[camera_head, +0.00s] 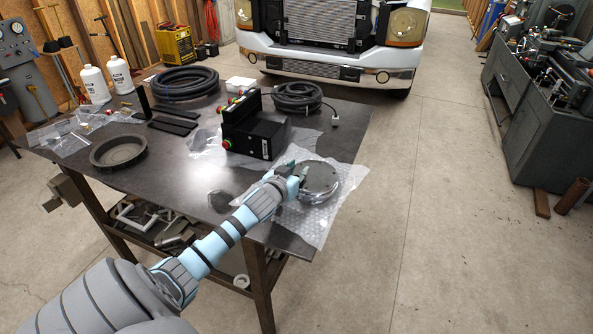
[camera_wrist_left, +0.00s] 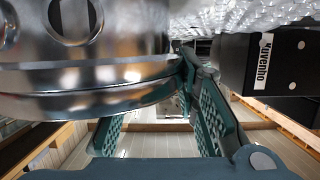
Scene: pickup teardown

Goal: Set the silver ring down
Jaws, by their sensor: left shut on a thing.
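The silver ring (camera_head: 322,178) is at the table's right front corner, over a sheet of bubble wrap (camera_head: 318,226). It looks level, and I cannot tell whether it touches the wrap. My left gripper (camera_head: 297,172) is shut on the ring's near left edge. In the left wrist view the shiny ring (camera_wrist_left: 85,78) fills the upper left, and the green fingers of my left gripper (camera_wrist_left: 186,72) pinch its rim, partly hidden by it. My right gripper is not in view.
A black control box (camera_head: 256,135) stands just behind the ring, and it also shows in the wrist view (camera_wrist_left: 270,65). A dark round pan (camera_head: 118,151) and coiled hoses (camera_head: 185,82) lie further left and back. The dark table (camera_head: 180,185) is bare at front left.

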